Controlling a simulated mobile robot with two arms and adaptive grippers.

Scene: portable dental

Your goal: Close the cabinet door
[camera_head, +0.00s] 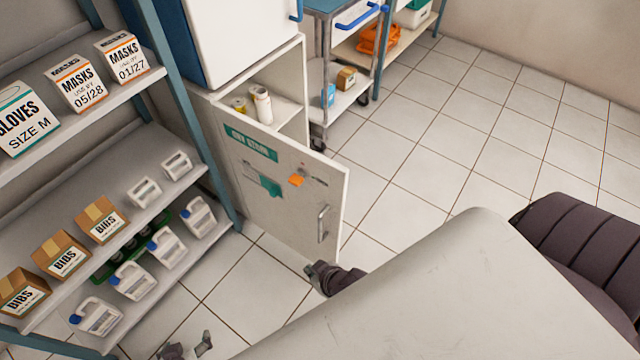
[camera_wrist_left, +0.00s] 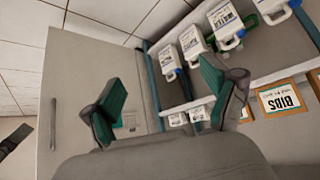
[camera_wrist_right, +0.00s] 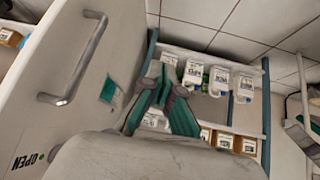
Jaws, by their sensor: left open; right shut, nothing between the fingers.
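The cabinet door (camera_head: 245,195) stands wide open in the head view, swung out from a low cabinet (camera_head: 305,85). Its face has a green sign and a metal handle (camera_head: 322,223) near the free edge. My right gripper (camera_head: 318,272) is shut and empty, low beside the door's free edge; I cannot tell whether it touches. In the right wrist view the door and its handle (camera_wrist_right: 75,65) fill the left side. My left gripper (camera_head: 190,345) is open and empty, low at the bottom of the head view. The left wrist view shows the door (camera_wrist_left: 75,90) at left.
A shelf rack (camera_head: 195,195) with boxes and jugs stands left of the door. Bottles (camera_head: 262,105) stand inside the cabinet. A steel trolley (camera_head: 335,95) is behind it at the right. The tiled floor (camera_head: 440,130) is clear right of the door.

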